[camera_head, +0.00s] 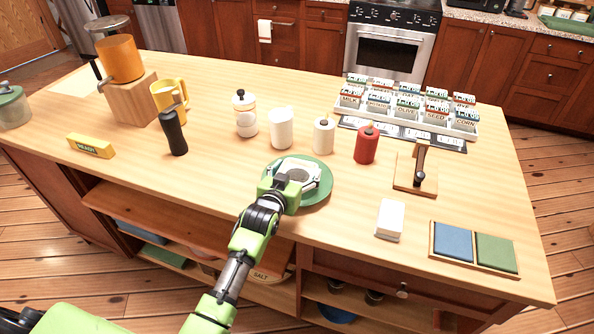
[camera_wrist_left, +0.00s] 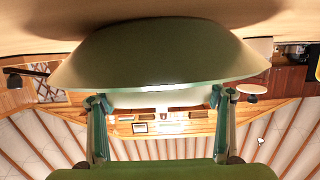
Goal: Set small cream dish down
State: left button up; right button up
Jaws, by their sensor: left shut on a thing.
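The small cream dish (camera_head: 311,167) is over the green plate (camera_head: 320,193) near the front middle of the counter. My left gripper (camera_head: 297,178) is shut on the dish and partly covers it. In the left wrist view, the pale dish (camera_wrist_left: 155,99) shows as a band between the two fingertips (camera_wrist_left: 160,100), right against the broad green plate (camera_wrist_left: 160,60). Whether the dish rests fully on the plate or hangs just above it, I cannot tell. My right gripper is not in view.
A red canister (camera_head: 366,146), white canisters (camera_head: 282,130) and a labelled rack (camera_head: 405,108) stand behind the plate. A wooden stand (camera_head: 416,172), white block (camera_head: 390,218) and blue-green tray (camera_head: 474,269) are to the right. Bare counter lies left of the plate.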

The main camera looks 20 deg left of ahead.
pick_arm(q)
jog(key=o, duration=1.3)
jog(key=shift+c, duration=0.2)
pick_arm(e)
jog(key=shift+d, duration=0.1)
pick_arm(q)
jog(key=v, duration=1.2)
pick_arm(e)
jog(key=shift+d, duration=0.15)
